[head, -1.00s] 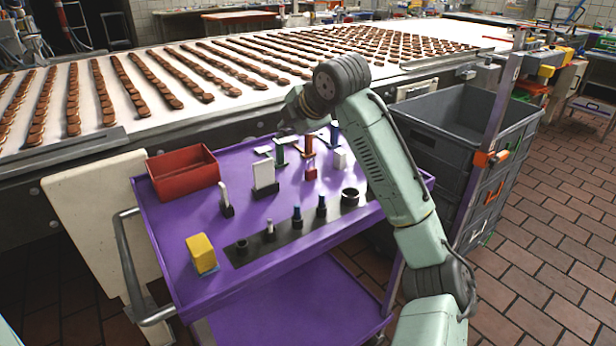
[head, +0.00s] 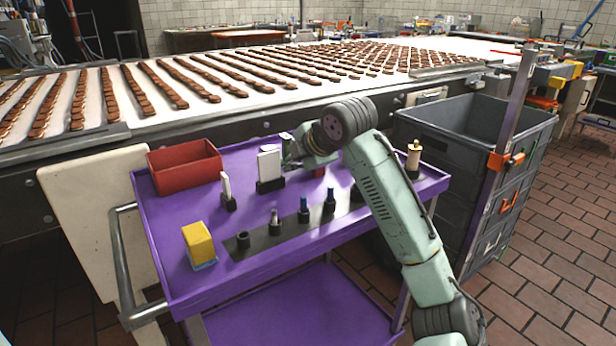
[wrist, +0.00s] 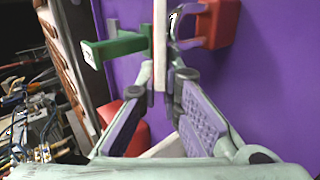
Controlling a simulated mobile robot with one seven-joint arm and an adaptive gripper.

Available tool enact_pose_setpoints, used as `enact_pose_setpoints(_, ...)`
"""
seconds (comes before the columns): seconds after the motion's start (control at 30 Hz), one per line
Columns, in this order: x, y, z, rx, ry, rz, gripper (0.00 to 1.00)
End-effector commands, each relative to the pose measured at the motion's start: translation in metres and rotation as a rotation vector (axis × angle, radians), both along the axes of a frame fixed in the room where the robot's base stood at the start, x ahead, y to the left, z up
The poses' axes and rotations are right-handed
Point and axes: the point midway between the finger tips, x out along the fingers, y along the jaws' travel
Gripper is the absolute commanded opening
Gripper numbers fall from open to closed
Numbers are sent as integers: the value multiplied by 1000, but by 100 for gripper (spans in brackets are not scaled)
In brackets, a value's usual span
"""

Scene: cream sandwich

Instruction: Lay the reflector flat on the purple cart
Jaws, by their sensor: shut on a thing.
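The purple cart (head: 165,215) stands in front of the conveyor, and its top holds several small fixtures. My gripper (wrist: 165,88) is shut on a thin, pale plate (wrist: 160,35), seen nearly edge-on in the wrist view. This plate seems to be the reflector, but I cannot be sure. In the head view my own wrist hides most of the fingers and the held plate. There, my gripper (head: 296,162) is low over the cart, just right of a white panel (head: 269,165) upright in a black foot.
In the wrist view a green part (wrist: 115,46) and a red part (wrist: 218,22) flank the held plate closely. A red bin (head: 185,168), yellow block (head: 199,244) and dark strip of posts (head: 303,212) crowd the cart. A grey crate (head: 470,130) stands right.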

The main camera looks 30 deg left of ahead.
Motion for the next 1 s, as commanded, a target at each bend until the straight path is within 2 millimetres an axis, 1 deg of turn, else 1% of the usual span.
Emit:
enact_pose_setpoints(0.2,0,0,0,0,-2,0,0)
enact_pose_setpoints(0.23,0,0,0,1,-1,-1,8)
enact_pose_setpoints(0.4,0,0,0,1,-1,-1,19)
enact_pose_setpoints(0.7,0,-1,2,0,-2,0,19)
enact_pose_setpoints(0.77,-1,-4,5,2,-1,-1,19)
enact_pose_setpoints(1.0,-10,-23,25,2,-3,-1,19)
